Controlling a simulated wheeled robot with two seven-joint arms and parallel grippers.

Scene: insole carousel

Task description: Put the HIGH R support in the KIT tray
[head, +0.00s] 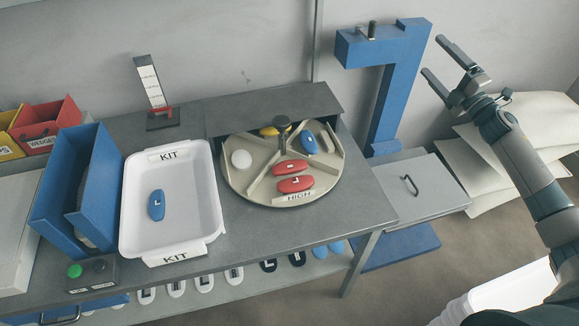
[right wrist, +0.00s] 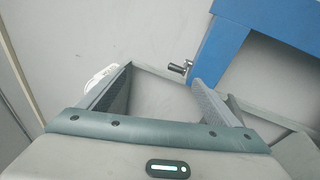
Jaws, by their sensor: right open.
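The carousel (head: 236,181) is a round beige turntable with compartments on the grey bench. Its front compartment, labelled HIGH, holds two red supports. The nearer red support (head: 295,184) seems to bear an L. The mark on the farther red support (head: 291,167) is too small to read for certain. The white KIT tray (head: 183,228) stands left of the carousel with a blue support (head: 156,205) marked L inside. My right gripper (head: 432,57) is open and empty, raised at the upper right, well away from the carousel. It also shows open in the right wrist view (right wrist: 160,80). My left gripper is out of view.
A blue post-like stand (head: 390,95) rises behind the bench at the right. A dark cover (head: 270,103) overhangs the carousel's back, where a yellow and a blue support (head: 308,142) show. A blue holder (head: 70,190) stands left of the tray. The bench right of the carousel is clear.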

